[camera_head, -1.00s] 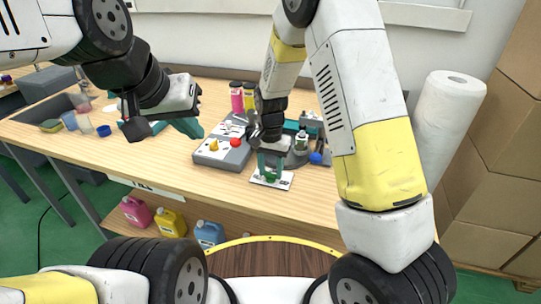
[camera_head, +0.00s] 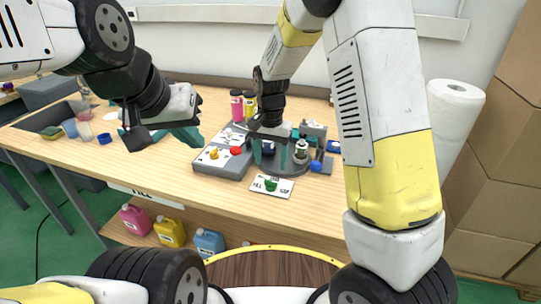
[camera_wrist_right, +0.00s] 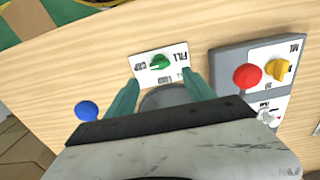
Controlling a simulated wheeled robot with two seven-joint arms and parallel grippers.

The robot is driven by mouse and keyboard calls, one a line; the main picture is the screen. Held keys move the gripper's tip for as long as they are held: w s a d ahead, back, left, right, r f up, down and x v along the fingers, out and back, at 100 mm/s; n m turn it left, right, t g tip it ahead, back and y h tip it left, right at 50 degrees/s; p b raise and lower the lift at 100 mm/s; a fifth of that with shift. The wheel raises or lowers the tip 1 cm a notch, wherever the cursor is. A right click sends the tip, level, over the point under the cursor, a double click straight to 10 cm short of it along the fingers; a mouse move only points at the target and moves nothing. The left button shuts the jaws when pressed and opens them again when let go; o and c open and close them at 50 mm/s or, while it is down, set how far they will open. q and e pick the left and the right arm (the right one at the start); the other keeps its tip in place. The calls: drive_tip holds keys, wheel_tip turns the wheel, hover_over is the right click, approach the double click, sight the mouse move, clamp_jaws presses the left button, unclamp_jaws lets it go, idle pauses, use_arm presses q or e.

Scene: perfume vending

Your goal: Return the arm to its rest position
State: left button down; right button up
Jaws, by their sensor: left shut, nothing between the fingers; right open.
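My right gripper (camera_head: 270,155) is open and empty above the table, behind and above a white card (camera_head: 288,187) with a green knob (camera_head: 270,184). In the right wrist view the open teal fingers (camera_wrist_right: 160,88) point toward the green knob (camera_wrist_right: 160,61) on the card marked FILL, apart from it. My left gripper (camera_head: 188,134) is shut and empty, held over the left part of the wooden table (camera_head: 130,170).
A grey control box (camera_head: 222,172) with yellow and red knobs sits left of the card. A bottle (camera_head: 301,150) and a blue round thing (camera_head: 316,167) stand to the right. Pink and yellow bottles (camera_head: 237,105) are behind. A paper roll (camera_head: 455,120) stands at right.

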drive_tip(key=shift+r, duration=0.15)
drive_tip(key=shift+d+r, duration=0.15)
drive_tip(key=shift+r, duration=0.2)
drive_tip(key=s+d+r+n+t+y, duration=0.1)
drive_tip(key=s+d+r+t, duration=0.1)
drive_tip(key=s+d+r, duration=0.35)
drive_tip(key=s+d+r+n+t+y, duration=0.1)
drive_tip(key=s+d+r, duration=0.2)
drive_tip(key=r, duration=0.6)
drive_tip(key=s+d+r+n+t, duration=0.1)
drive_tip(key=s+d+r, duration=0.1)
drive_tip(key=s, duration=0.4)
drive_tip(key=s+d+r+n+t, duration=0.1)
drive_tip(key=s+d+r+t, duration=0.1)
drive_tip(key=s, duration=0.4)
drive_tip(key=shift+d+r, duration=0.55)
drive_tip(key=shift+r, duration=0.05)
